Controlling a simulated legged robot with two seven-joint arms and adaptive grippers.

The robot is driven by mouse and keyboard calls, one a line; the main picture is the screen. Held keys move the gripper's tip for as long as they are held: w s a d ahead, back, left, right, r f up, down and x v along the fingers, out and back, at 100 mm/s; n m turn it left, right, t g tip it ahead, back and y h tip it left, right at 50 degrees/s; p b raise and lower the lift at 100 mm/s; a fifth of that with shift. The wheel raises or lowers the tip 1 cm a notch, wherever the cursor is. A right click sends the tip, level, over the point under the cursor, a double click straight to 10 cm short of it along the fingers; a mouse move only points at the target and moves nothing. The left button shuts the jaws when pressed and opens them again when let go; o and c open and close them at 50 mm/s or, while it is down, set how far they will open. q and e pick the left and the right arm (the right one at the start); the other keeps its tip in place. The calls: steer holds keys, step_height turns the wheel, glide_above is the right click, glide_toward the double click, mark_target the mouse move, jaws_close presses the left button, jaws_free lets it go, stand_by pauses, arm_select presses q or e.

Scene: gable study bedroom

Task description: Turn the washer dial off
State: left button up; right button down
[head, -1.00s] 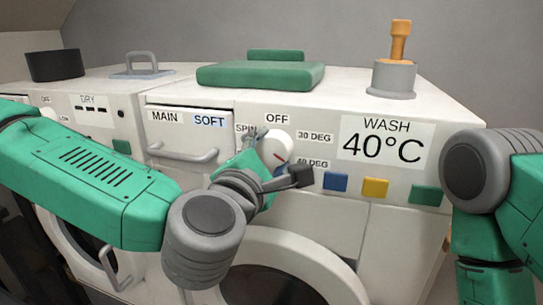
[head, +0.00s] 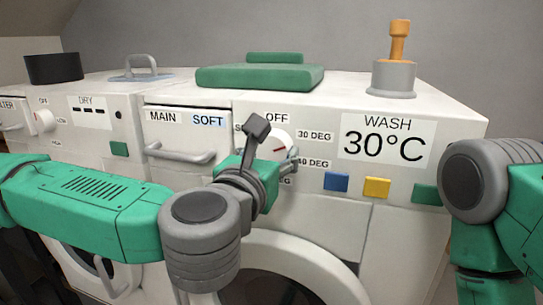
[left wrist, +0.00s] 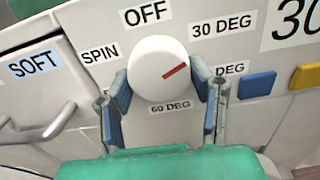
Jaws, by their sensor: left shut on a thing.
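The washer dial (head: 281,140) is a round white knob with a red mark, on the front panel of the right-hand machine. In the left wrist view the dial (left wrist: 156,68) shows its mark pointing up and right, toward 30 DEG. The OFF label (left wrist: 149,12) is above it, SPIN to the left and 60 DEG below. My left gripper (head: 274,154) is shut on the dial; its blue-padded fingers (left wrist: 161,80) sit on the dial's left and right sides. The wash display (head: 386,142) reads 30°C. My right arm shows at the right edge, its gripper out of view.
A drawer (head: 187,135) marked MAIN and SOFT, with a protruding handle, is left of the dial. Blue (head: 336,181) and yellow (head: 376,187) buttons lie to its right. A second machine with a DRY display (head: 90,110) stands at the left.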

arm_select(q)
steer(key=n, duration=0.2)
steer(key=f+n, duration=0.1)
steer(key=n, duration=0.2)
steer(key=shift+s+d+n+b, duration=0.1)
steer(key=shift+d+n+b, duration=0.05)
steer(key=shift+n+b, duration=0.2)
steer(key=n, duration=0.4)
steer(key=shift+d+b, duration=0.1)
steer(key=shift+b, duration=0.2)
steer(key=n, duration=0.2)
steer(key=n+b, duration=0.1)
steer(key=n, duration=0.2)
steer(key=shift+d+r+n, duration=0.15)
steer(key=shift+r+n, duration=0.05)
steer(key=shift+n, duration=0.05)
steer(key=shift+r+n, duration=0.1)
steer(key=shift+n, duration=0.9)
steer(key=shift+r+n, duration=0.1)
steer(key=shift+n, duration=0.4)
steer(key=shift+a, duration=0.35)
